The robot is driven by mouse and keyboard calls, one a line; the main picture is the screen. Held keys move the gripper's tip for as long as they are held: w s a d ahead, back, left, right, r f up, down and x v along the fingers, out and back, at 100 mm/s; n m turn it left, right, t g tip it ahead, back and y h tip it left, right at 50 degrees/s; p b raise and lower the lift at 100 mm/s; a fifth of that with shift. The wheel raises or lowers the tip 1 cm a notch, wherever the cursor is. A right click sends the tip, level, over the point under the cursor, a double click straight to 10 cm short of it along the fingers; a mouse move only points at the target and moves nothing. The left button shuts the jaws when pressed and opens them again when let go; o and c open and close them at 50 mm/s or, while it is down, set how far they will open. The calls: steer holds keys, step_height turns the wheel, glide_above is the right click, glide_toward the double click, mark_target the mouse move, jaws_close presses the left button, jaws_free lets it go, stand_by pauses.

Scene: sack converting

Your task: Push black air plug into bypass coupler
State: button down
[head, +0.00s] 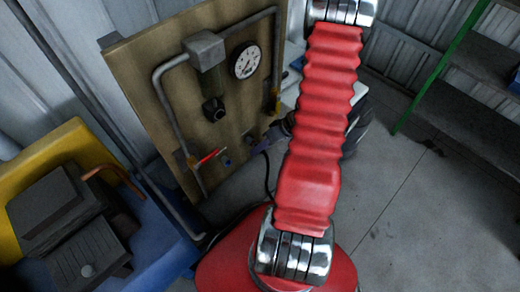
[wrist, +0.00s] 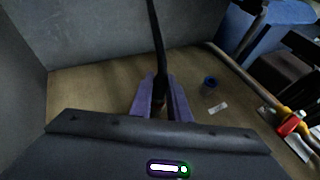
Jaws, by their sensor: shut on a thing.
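My gripper (wrist: 160,108) has two purple fingers, shut on the black air plug (wrist: 160,88), which is mostly hidden between them. A black hose (wrist: 156,35) runs from it; the hose also hangs below the gripper in the head view. The likely bypass coupler, a small blue-ringed fitting (wrist: 210,82), is on the wooden board, right of my fingers in the wrist view. In the head view the blue fitting (head: 227,162) sits low on the board, left of my gripper (head: 262,145). The plug and coupler are apart.
The board (head: 135,75) carries grey pipes, a regulator (head: 205,52), a gauge (head: 246,62) and a red-handled valve (head: 211,156). A white label (wrist: 218,108) is near the coupler. A blue and yellow machine (head: 60,160) stands left. A shelf (head: 470,120) stands right; floor between is clear.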

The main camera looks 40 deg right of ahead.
steer(key=shift+w, duration=0.15)
steer(key=c, duration=1.6)
jaws_free()
steer(key=v, duration=1.3)
steer(key=shift+d+r, duration=0.2)
steer(key=shift+r, duration=0.1)
